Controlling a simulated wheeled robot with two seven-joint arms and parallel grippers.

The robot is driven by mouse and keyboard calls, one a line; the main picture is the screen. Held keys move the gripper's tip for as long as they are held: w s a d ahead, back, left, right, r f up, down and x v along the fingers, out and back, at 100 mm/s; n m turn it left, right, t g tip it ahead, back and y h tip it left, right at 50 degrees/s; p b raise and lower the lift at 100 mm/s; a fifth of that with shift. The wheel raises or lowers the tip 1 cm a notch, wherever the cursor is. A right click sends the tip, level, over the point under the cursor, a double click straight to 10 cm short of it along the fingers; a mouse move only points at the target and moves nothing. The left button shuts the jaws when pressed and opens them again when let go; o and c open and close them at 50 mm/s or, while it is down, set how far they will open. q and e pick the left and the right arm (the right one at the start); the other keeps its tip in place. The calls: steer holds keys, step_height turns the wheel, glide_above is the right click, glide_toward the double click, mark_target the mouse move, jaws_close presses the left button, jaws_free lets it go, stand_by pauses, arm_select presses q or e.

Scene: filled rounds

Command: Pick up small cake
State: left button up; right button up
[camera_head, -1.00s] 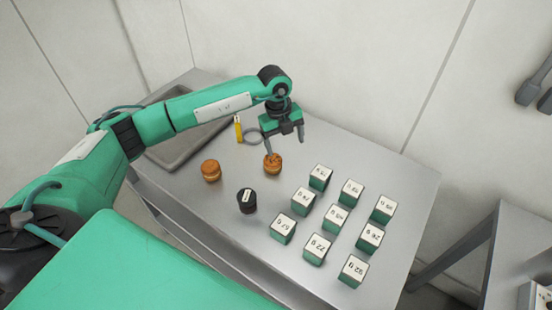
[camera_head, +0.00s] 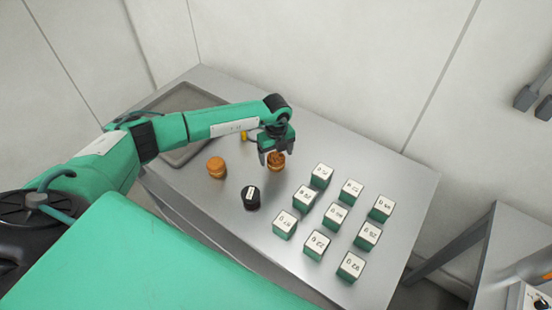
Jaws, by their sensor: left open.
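One small round brown cake (camera_head: 277,162) sits on the metal table (camera_head: 330,145). A second small orange-brown cake (camera_head: 216,168) stands to its left, clear of the gripper. My left gripper (camera_head: 277,154) is open and low over the first cake, with one finger at its left side. The other finger is near its right side, and the gripper hides part of the cake's top. I cannot tell whether the fingers touch it. My right gripper is not in view.
Several white-topped green labelled cubes (camera_head: 317,246) fill the table's right part. A grey tray (camera_head: 172,158) lies at the left. A yellow object (camera_head: 244,136) is partly hidden behind my arm.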

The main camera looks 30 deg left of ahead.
mark_target(276, 157)
arm_select(q)
step_height(276, 157, down, 3)
steer(key=shift+r+p, duration=0.1)
steer(key=shift+p, duration=0.4)
steer(key=shift+f, duration=0.3)
steer(key=c, duration=0.8)
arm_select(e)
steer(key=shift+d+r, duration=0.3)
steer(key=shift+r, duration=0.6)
arm_select(q)
steer(key=shift+o, duration=0.2)
steer(key=shift+r, duration=0.1)
steer(key=shift+r, duration=0.45)
step_height(276, 157, up, 19)
steer(key=b, duration=0.6)
steer(key=shift+b, duration=0.35)
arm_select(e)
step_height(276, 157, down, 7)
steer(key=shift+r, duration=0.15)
